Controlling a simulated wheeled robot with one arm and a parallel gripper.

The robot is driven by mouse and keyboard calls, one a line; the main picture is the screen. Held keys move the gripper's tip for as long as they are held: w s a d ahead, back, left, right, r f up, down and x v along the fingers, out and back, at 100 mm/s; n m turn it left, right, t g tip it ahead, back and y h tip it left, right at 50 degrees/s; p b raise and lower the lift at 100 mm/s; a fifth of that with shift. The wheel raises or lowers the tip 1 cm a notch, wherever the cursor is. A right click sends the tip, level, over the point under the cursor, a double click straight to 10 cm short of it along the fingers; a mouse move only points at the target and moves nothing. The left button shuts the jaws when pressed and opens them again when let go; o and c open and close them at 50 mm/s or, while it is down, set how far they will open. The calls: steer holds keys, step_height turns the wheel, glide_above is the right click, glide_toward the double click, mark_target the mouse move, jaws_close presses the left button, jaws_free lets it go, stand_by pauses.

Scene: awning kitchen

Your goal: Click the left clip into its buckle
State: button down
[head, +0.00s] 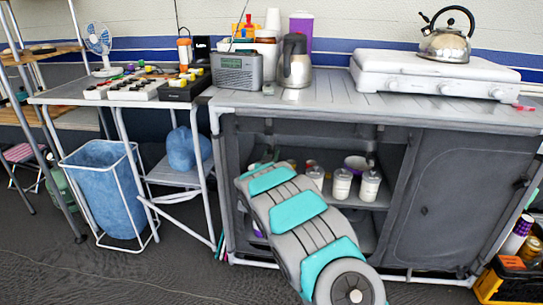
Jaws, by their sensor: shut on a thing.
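My arm reaches from the lower middle of the head view up and left, to the open front of the grey cupboard (405,137). Its far end is by the cupboard's left front post, in front of the upper shelf. My gripper cannot be made out there; the arm links cover that spot. I cannot pick out the left clip or its buckle in this view. What lies behind my arm is hidden.
White canisters (342,184) stand on the cupboard shelf, right of my arm. The right cupboard panel (455,195) is closed. A stove (430,75) with a kettle (446,42), a radio (238,70) and a steel jug (295,65) stand on top. A blue bin (105,190) stands left.

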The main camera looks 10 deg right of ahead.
steer(key=s+a+r, duration=0.1)
steer(key=s+r, duration=0.3)
steer(key=r, duration=0.4)
steer(key=shift+s+a+r, duration=0.25)
steer(key=shift+s+r, duration=0.1)
steer(key=c, duration=0.7)
jaws_free()
steer(key=shift+s, duration=0.15)
steer(key=v, duration=0.7)
steer(key=shift+s+a+r+b, duration=0.1)
steer(key=shift+s+b, duration=0.2)
